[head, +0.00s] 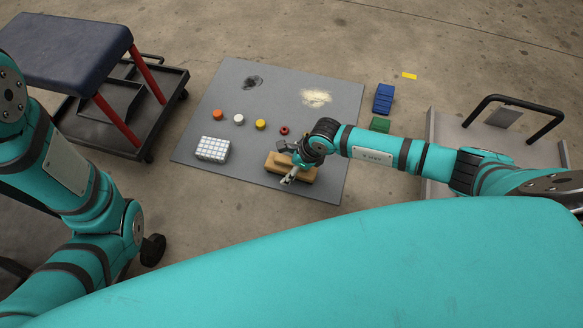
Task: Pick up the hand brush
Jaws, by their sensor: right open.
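The hand brush appears to be the tan wooden piece (304,174) lying on the near right part of the grey mat (330,190). My right gripper (287,168) is over it, open, with its fingers hiding the brush's middle. I cannot tell whether the fingers touch the wood. The brush's bristles cannot be made out. My left arm shows at the left, but its gripper is not in view.
On the mat are a white gridded block (213,149), orange (218,114), white (239,119), yellow (261,124) and red (284,130) round pieces, a dark smear and pale powder (316,97). A padded creeper seat (65,48) stands left; a handled cart (470,140) stands right.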

